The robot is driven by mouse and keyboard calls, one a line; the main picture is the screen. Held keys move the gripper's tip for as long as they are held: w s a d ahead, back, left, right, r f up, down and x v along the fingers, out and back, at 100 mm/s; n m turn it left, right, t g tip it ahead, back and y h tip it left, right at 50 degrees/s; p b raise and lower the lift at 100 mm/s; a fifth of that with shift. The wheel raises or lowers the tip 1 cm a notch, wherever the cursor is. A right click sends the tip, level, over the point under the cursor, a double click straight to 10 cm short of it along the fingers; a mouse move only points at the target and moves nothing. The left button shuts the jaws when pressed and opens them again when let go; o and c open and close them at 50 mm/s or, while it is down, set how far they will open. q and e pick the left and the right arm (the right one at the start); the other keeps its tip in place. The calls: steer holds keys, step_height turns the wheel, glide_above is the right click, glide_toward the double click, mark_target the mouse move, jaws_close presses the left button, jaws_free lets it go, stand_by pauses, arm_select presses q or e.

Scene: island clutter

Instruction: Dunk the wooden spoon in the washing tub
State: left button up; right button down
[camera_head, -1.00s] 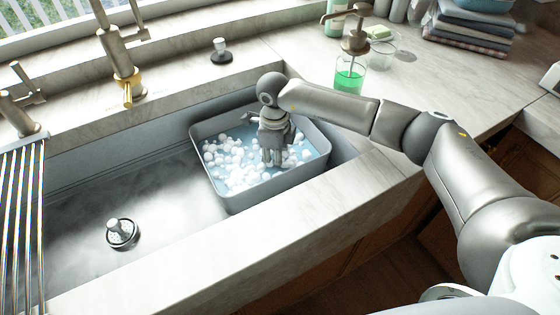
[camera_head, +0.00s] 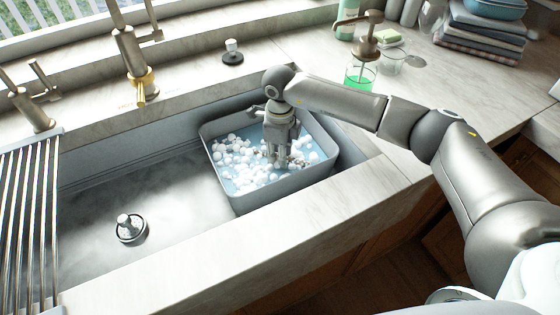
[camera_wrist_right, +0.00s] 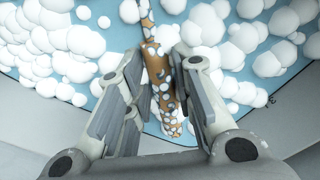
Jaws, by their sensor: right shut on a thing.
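The washing tub (camera_head: 286,191) is a grey rectangular basin with blue water and white foam, set in the right part of the sink. My right gripper (camera_head: 278,160) reaches down into the tub, its fingers at the foam. In the right wrist view, the wooden spoon (camera_wrist_right: 158,70) is a brown, foam-flecked piece between the fingers of my right gripper (camera_wrist_right: 162,60), which is shut on it. The spoon lies against the blue water and foam, and its far end runs out at the top edge. In the head view the spoon cannot be made out. My left gripper is not in view.
A gold faucet (camera_head: 133,55) stands behind the sink. A drain plug (camera_head: 130,228) sits on the bare sink floor at left. A green soap dispenser (camera_head: 362,75) stands behind my right arm. A drying rack (camera_head: 28,215) covers the left end; folded cloths (camera_head: 480,35) lie at back right.

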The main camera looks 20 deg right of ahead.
step_height(320, 180, up, 2)
steer(key=shift+r+p, duration=0.25)
steer(key=shift+p, duration=0.3)
steer(key=shift+r+p, duration=0.95)
steer(key=shift+r, duration=0.7)
steer(key=shift+r+p, duration=1.05)
steer(key=shift+r, duration=1.05)
